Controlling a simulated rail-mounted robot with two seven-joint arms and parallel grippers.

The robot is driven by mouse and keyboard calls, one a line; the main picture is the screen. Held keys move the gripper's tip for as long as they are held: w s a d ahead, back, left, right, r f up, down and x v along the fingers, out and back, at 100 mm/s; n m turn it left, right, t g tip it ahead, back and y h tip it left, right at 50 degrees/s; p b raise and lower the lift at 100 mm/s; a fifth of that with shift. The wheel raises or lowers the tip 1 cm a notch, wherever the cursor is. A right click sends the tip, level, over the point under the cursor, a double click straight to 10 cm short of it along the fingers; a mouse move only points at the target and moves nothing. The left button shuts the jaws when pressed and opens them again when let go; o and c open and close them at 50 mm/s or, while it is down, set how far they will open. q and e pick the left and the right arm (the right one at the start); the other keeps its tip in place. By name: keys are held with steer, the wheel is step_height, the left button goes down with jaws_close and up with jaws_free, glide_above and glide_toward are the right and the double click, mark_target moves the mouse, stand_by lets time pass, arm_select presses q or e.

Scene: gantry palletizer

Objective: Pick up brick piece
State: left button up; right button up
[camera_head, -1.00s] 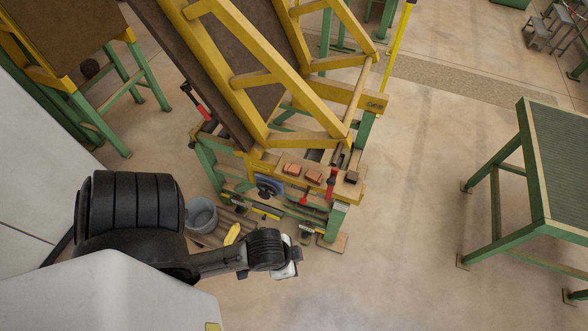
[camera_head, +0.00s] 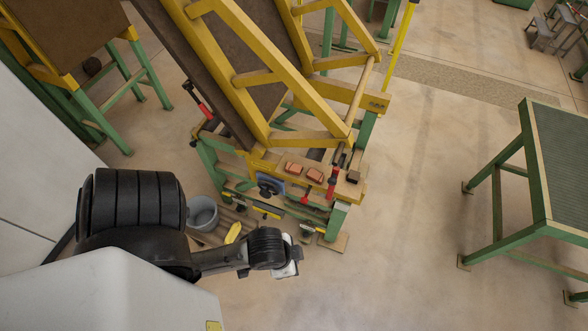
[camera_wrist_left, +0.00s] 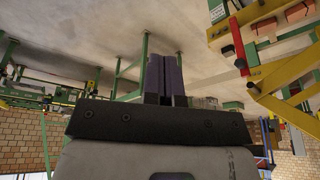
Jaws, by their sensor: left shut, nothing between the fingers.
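Two reddish brick pieces lie side by side on the wooden ledge at the front of the yellow and green stand in the head view: a left brick piece (camera_head: 292,168) and a right brick piece (camera_head: 315,175). A brick (camera_wrist_left: 297,12) also shows at the top right of the left wrist view. My left arm reaches in from the lower left and ends in front of the stand, apart from the bricks. Its fingers are hidden in the head view. In the wrist view, my left gripper's (camera_wrist_left: 164,78) dark fingers are together and empty. My right gripper is not in view.
The stand's large yellow frame (camera_head: 292,75) leans over the ledge. A red-handled clamp (camera_head: 331,183) stands right of the bricks, near a small dark block (camera_head: 353,177). A grey bucket (camera_head: 203,213) is on the left. A green table (camera_head: 552,165) is far right, with open floor between.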

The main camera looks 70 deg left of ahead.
arm_select(q)
steer(key=o, duration=1.9)
steer(key=shift+c, duration=0.2)
steer(key=shift+s+a, duration=0.1)
